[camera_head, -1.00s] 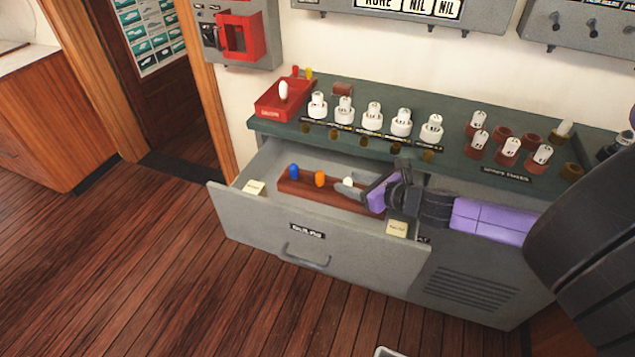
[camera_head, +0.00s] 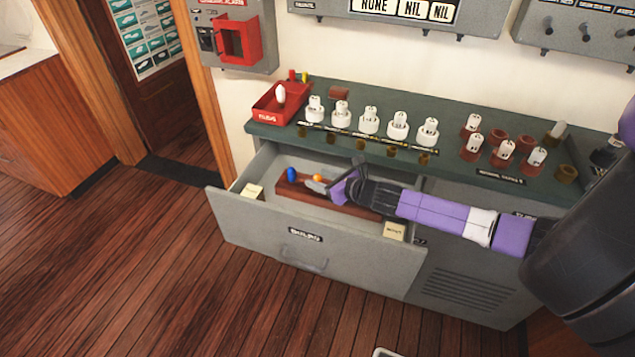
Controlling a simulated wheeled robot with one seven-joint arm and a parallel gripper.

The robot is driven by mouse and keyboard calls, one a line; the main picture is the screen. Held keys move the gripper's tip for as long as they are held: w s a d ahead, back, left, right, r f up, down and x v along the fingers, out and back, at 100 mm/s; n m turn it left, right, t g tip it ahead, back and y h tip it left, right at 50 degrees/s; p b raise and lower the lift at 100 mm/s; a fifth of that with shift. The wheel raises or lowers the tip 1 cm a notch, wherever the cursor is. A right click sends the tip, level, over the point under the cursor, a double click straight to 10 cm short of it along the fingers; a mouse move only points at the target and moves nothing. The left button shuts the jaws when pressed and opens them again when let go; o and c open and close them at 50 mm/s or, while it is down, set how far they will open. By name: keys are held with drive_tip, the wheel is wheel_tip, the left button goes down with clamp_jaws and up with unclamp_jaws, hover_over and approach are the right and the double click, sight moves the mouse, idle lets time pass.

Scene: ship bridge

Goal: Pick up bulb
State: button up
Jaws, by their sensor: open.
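A brown rack (camera_head: 285,187) lies in the open grey drawer (camera_head: 255,222). A blue bulb (camera_head: 291,174) stands at its left end. An orange bulb (camera_head: 317,177) stands to the right of it, its lower part hidden by my fingers. My gripper (camera_head: 321,185) is open and reaches into the drawer from the right, its fingertips at or just in front of the orange bulb. I cannot tell whether they touch it. My arm hides the right part of the rack, and no white bulb shows there. Another white bulb (camera_head: 280,94) stands in a red tray (camera_head: 268,114) on the counter.
The dark green counter (camera_head: 390,158) above the drawer holds a row of white sockets (camera_head: 369,122) and several brown holders (camera_head: 497,138). A red box (camera_head: 238,40) hangs on the wall. The wooden floor (camera_head: 130,270) in front is clear.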

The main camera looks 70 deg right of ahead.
clamp_jaws()
idle(0.3)
